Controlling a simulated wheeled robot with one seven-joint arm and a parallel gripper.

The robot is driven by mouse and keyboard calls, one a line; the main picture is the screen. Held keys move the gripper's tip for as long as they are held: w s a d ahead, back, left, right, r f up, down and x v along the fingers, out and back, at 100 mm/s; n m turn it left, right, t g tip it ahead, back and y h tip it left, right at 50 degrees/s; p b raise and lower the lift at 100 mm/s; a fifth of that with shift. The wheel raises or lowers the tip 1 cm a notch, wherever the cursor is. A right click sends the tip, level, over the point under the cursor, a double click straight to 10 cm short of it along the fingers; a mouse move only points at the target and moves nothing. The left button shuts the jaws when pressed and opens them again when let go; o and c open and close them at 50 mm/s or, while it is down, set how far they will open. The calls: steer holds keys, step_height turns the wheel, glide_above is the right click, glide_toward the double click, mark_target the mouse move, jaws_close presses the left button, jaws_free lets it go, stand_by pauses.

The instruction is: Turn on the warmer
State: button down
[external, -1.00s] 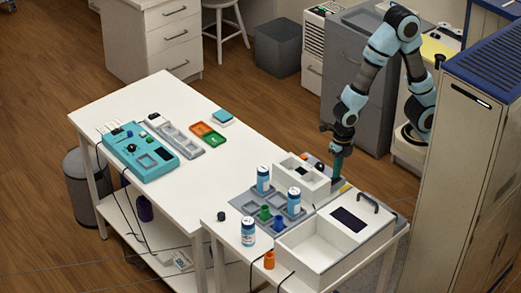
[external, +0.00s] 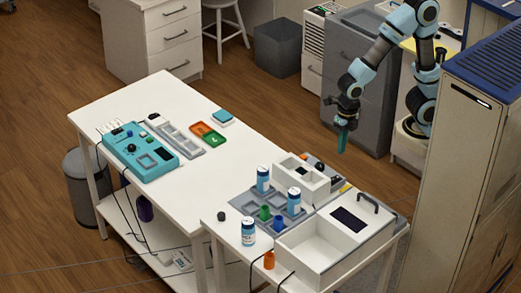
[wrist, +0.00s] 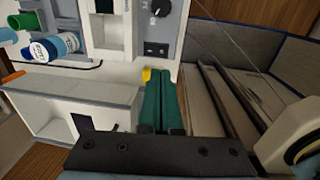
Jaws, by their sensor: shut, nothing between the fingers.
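A white box (external: 290,182) with a dark slot stands at the back of the near table, and I take it for the warmer. A grey panel (wrist: 168,28) beside it carries a black round knob (wrist: 160,8) and a dark rocker switch (wrist: 156,48) in the wrist view. I cannot tell the switch's position. My gripper (external: 342,152) is raised, apart from the box, beyond the table's back edge. Its green fingers are together and empty, pointing down. In the wrist view the gripper (wrist: 162,74) shows just below the panel, beside a small yellow piece (wrist: 146,74).
A white open basin (external: 292,262) and a lid with a dark window and handle (external: 368,227) are at the near end. A tall cabinet (external: 470,170) is at right. A teal device (external: 140,150) sits far left.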

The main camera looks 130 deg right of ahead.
mark_target(333, 179)
steer(key=shift+s+r, duration=0.15)
steer(key=shift+r, duration=0.85)
steer(key=shift+s+r, duration=0.1)
steer(key=shift+r, duration=0.85)
steer(key=shift+b, duration=0.35)
steer(key=shift+w+t+b, duration=0.3)
steer(key=shift+w+b, duration=0.35)
steer(key=shift+b, duration=5.55)
steer(key=shift+r, duration=0.1)
steer(key=f, duration=0.4)
steer(key=w+f, duration=0.1)
steer(key=f, duration=0.4)
steer(key=w+f, duration=0.1)
steer(key=f, duration=0.4)
steer(key=shift+p, duration=0.3)
